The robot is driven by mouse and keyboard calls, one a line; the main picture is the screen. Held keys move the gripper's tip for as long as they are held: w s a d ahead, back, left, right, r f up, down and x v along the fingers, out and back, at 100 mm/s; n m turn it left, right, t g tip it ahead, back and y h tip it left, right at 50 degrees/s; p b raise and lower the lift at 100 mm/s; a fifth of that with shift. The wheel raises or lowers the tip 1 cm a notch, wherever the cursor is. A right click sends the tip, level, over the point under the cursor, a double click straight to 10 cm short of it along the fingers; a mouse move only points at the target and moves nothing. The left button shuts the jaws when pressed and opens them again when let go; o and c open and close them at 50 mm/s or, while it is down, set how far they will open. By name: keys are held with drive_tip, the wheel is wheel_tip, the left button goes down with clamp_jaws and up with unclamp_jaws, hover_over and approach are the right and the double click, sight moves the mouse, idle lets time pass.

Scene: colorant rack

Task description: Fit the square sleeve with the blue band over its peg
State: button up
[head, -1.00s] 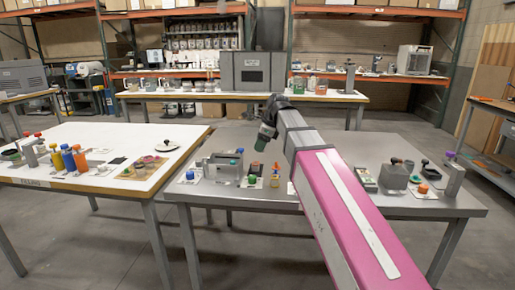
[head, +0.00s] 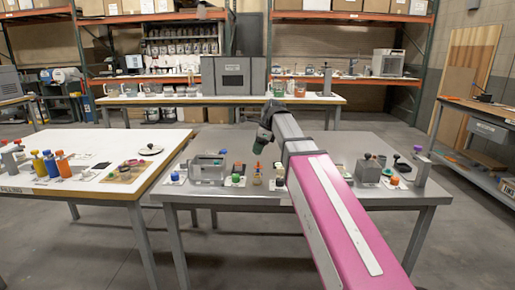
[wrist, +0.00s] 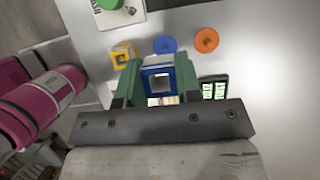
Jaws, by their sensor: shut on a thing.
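My gripper (wrist: 157,82) has green fingers and is shut on the square sleeve with the blue band (wrist: 158,68), in the wrist view. The sleeve is hollow, and a bright patch shows through its opening. Beyond it on the pale surface lie a blue round piece (wrist: 165,44) and an orange round piece (wrist: 207,40). A yellow square piece (wrist: 123,54) is just left of the sleeve. I cannot make out which thing is the sleeve's peg. In the head view my arm hides part of the grey table, and the sleeve cannot be made out.
The grey table (head: 300,195) carries a grey caddy (head: 207,168), small bottles and a purple-topped post (head: 421,166). A dark tray (wrist: 214,88) lies right of my gripper. The white table (head: 95,180) to the left holds several bottles. Floor is clear in front.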

drive_tip(key=shift+f, duration=2.75)
drive_tip(key=shift+f, duration=1.9)
drive_tip(key=o, duration=1)
